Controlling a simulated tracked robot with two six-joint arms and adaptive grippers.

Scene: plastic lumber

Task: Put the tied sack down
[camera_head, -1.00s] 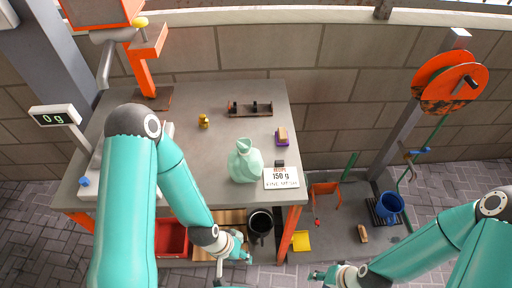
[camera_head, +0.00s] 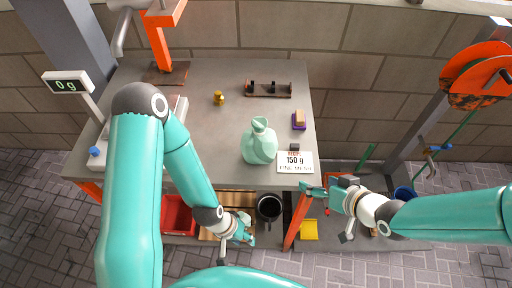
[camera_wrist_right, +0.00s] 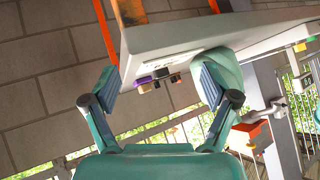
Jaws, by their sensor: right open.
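The tied sack (camera_head: 259,143) is pale green with a knotted neck. It stands upright on the grey table (camera_head: 215,130), near the front edge and left of the recipe card. No gripper touches it. My left gripper (camera_head: 246,232) is low in front of the table, below the sack; its fingers are too small to judge. My right gripper (camera_head: 318,190) is just off the table's front right corner, right of and below the sack. In the right wrist view its two fingers (camera_wrist_right: 160,88) are apart and nothing is between them.
A card reading 150 g (camera_head: 295,162) lies beside the sack. A scale display (camera_head: 67,84) reads 0 g. A brass weight (camera_head: 218,98), a dark rack (camera_head: 268,89) and a purple-based block (camera_head: 299,120) stand further back. A red bin (camera_head: 178,215) and black mug (camera_head: 269,207) are below.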

